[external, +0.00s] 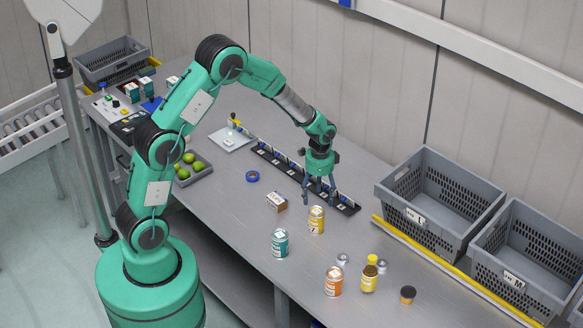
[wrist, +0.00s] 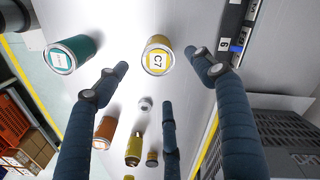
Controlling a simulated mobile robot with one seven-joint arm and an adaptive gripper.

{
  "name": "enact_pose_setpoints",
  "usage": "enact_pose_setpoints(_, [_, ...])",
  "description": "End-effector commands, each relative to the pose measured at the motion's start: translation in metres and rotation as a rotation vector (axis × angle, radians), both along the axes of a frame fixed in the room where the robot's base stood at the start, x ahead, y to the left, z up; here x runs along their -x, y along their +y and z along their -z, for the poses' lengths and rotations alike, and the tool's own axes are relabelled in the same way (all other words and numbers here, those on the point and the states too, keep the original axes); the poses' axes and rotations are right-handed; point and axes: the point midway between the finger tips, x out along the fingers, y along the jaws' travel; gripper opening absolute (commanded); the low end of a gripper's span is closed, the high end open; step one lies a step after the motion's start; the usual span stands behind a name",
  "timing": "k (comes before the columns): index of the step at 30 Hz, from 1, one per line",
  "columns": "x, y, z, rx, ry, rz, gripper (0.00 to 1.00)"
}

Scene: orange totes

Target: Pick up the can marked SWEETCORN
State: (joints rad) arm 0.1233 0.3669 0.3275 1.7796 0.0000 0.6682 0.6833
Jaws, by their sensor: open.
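A yellow can (external: 316,221) stands upright on the grey table; its side print is too small to read, so I cannot confirm SWEETCORN. My gripper (external: 319,198) has three dark fingers, spread and empty, pointing down just above and behind the can in the external view. A teal can (external: 280,244) stands to its front left, and an orange can (external: 333,282) stands nearer the front. Both also show in the wrist view, the teal can (wrist: 72,55) and the orange can (wrist: 104,130).
A yellow-capped bottle (external: 370,275), a dark-lidded jar (external: 407,295) and small metal items stand at the front right. A black numbered rail (external: 275,161) runs behind. Grey crates (external: 402,216) line the right.

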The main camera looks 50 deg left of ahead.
Motion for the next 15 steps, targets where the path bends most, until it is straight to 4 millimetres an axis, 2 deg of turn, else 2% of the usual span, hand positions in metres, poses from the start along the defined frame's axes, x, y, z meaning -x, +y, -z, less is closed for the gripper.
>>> enact_pose_setpoints(8, [0.000,0.000,0.001,0.000,0.000,-0.001,0.68])
enact_pose_setpoints(15, [0.001,0.000,0.019,-0.001,0.002,-0.001,0.68])
